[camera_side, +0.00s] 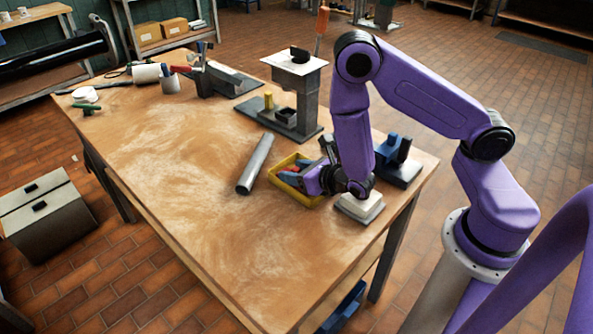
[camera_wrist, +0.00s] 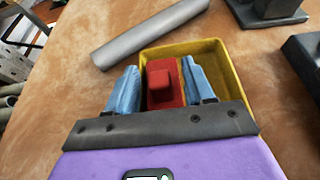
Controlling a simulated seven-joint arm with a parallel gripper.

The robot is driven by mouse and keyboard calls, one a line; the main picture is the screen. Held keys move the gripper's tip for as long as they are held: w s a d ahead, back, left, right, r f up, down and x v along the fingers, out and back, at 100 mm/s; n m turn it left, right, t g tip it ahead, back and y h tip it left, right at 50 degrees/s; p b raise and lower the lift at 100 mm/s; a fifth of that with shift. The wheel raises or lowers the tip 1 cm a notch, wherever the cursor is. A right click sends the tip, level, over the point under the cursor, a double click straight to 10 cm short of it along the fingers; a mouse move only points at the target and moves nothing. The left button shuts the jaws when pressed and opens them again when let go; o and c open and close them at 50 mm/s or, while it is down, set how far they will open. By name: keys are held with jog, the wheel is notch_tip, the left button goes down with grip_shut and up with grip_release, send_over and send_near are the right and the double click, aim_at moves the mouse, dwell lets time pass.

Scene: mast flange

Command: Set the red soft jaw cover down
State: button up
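The red soft jaw cover (camera_wrist: 165,84) sits between the two blue fingers of my gripper (camera_wrist: 163,85) in the wrist view. The fingers flank it closely on both sides and look shut on it. The cover is over the near left part of a yellow tray (camera_wrist: 235,75). In the side view the gripper (camera_side: 296,175) reaches down at the yellow tray (camera_side: 302,202), and only a little red shows there. I cannot tell whether the cover touches the tray's bottom.
A grey tube (camera_side: 255,163) lies left of the tray. A pale block (camera_side: 359,207) stands close to the tray's right, and a blue vise-like fixture (camera_side: 395,155) is behind it. A grey stand (camera_side: 294,90) is farther back. The table's front left is clear.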

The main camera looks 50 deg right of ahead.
aim_at(299, 171)
jog(key=shift+r, duration=0.15)
jog(key=v, duration=0.4)
jog(key=shift+s+r, duration=0.15)
jog(key=shift+s, duration=0.2)
jog(key=shift+v, duration=1.35)
